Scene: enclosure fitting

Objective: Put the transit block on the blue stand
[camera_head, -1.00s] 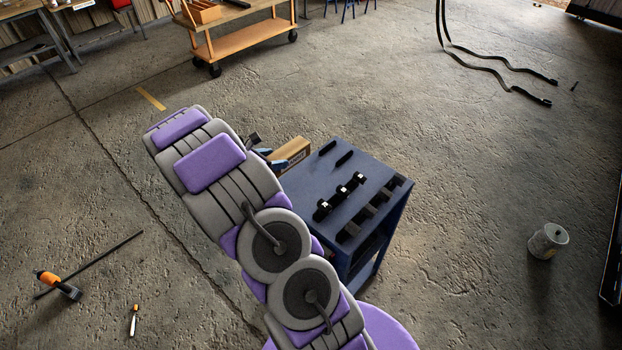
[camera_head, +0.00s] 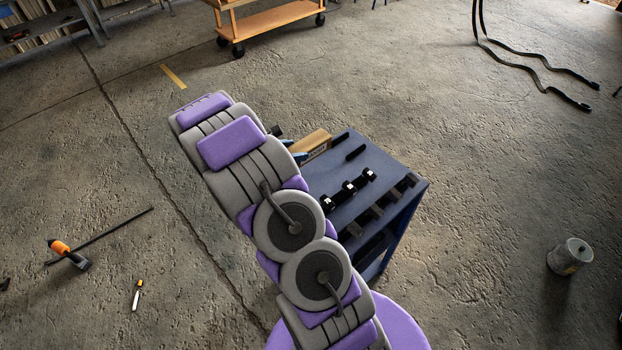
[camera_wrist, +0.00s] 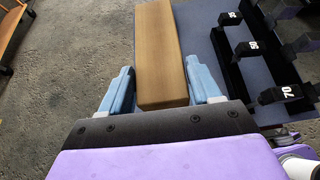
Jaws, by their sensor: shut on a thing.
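The transit block, a long tan-brown block (camera_wrist: 160,50), is held between the light blue fingers of my gripper (camera_wrist: 158,75) in the wrist view. In the head view the block (camera_head: 316,143) shows at the far left edge of the blue stand (camera_head: 396,166), partly hidden by my arm. My gripper (camera_head: 298,154) is mostly hidden there. In the wrist view the block overlaps the left edge of the stand's blue top (camera_wrist: 200,45), with floor on its left. I cannot tell its height over the top or whether it touches.
On the stand are a row of black pieces (camera_head: 348,187) with white marks, a row of dark blocks (camera_head: 376,211) and two small dark bars (camera_head: 355,152). A wooden cart (camera_head: 265,22) stands behind.

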